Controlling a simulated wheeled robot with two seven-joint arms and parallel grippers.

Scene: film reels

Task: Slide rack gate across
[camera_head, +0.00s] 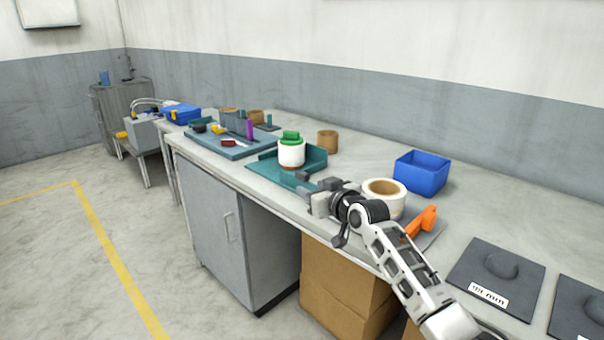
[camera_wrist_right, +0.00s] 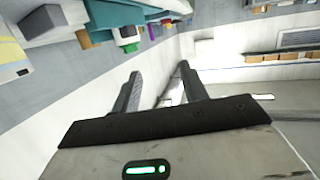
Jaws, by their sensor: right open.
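A teal rack or tray (camera_head: 262,168) with a raised back wall sits on the long bench. A white reel with a green top (camera_head: 291,152) stands upright on it. I cannot make out which part is the rack gate. My right gripper (camera_head: 312,195) is near the bench's front edge, at the near right corner of the teal rack; I cannot tell whether it touches it. In the right wrist view its two fingers (camera_wrist_right: 158,78) are apart with nothing held between them. My left gripper is not in view.
A large white reel (camera_head: 384,194) and an orange tool (camera_head: 421,221) lie beside my right arm. A blue bin (camera_head: 421,173) and a brown reel (camera_head: 327,140) stand behind. A blue-grey tray (camera_head: 232,150) holds small items. Dark plates (camera_head: 498,277) lie at the right.

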